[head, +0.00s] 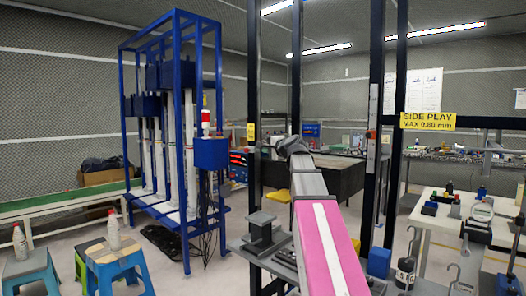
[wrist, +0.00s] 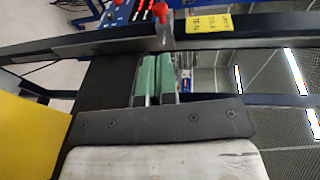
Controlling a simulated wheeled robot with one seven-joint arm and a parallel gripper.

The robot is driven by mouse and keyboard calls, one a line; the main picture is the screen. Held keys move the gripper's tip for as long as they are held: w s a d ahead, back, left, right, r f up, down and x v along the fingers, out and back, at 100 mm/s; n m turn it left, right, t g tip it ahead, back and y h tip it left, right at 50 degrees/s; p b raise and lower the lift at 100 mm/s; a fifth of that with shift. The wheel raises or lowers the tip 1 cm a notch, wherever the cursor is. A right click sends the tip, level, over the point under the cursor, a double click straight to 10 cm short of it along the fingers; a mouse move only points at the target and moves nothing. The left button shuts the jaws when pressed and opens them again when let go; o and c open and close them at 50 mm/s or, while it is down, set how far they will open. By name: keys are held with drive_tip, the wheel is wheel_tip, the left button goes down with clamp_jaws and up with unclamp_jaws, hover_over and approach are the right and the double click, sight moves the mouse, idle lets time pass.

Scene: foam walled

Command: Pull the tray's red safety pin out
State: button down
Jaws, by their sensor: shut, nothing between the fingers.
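In the wrist view my gripper (wrist: 157,60) points up the picture, its two green finger pads side by side, shut with nothing held. A red round-headed piece (wrist: 160,10) shows at the top edge, beyond the fingertips and apart from them, by a grey bracket (wrist: 161,36) on a dark beam. It may be the safety pin, but I cannot be sure. In the head view a small red spot (head: 370,134) shows on a dark upright. I cannot make out the tray in either view. My gripper's fingers are not clear in the head view.
Dark uprights (head: 377,60) stand close on both sides of my arm. A dark beam (wrist: 265,28) with a yellow label (wrist: 210,22) crosses beyond my gripper. A blue frame (head: 185,120) stands left, and a white bench (head: 465,215) with tools right. A yellow surface (wrist: 30,135) is close at lower left.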

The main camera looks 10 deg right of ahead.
drive_tip(key=x, duration=1.2)
drive_tip(key=x, duration=0.4)
drive_tip(key=shift+s+a+r, duration=0.1)
drive_tip(key=shift+a+r, duration=0.15)
drive_tip(key=shift+r, duration=0.05)
approach(248, 150)
drive_tip(key=s, duration=0.1)
drive_tip(key=s+r, duration=0.1)
drive_tip(key=shift+s+d, duration=0.1)
drive_tip(key=shift+s, duration=0.3)
